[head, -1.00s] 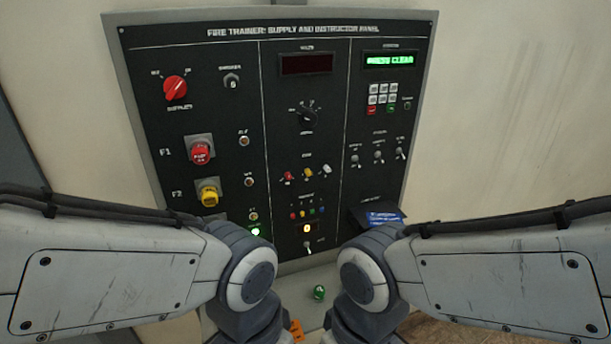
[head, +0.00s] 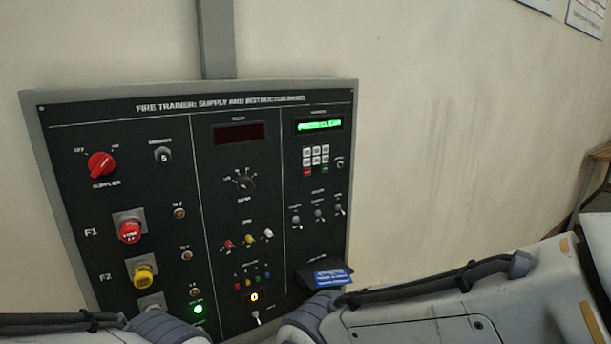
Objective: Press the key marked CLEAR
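The keypad (head: 315,156) is on the upper right of the black instructor panel (head: 215,200) in the head view. It has several small white keys with a red key (head: 307,171) and a green key (head: 325,169) below them. The key labels are too small to read, so I cannot tell which is CLEAR. Above it, a display (head: 319,125) glows green and seems to read PRESS CLEAR. Parts of both my arms show along the bottom edge, below the keypad. Both grippers are out of view.
Toggle switches (head: 318,212) sit below the keypad. A holder with a blue card (head: 333,279) juts out at lower right.

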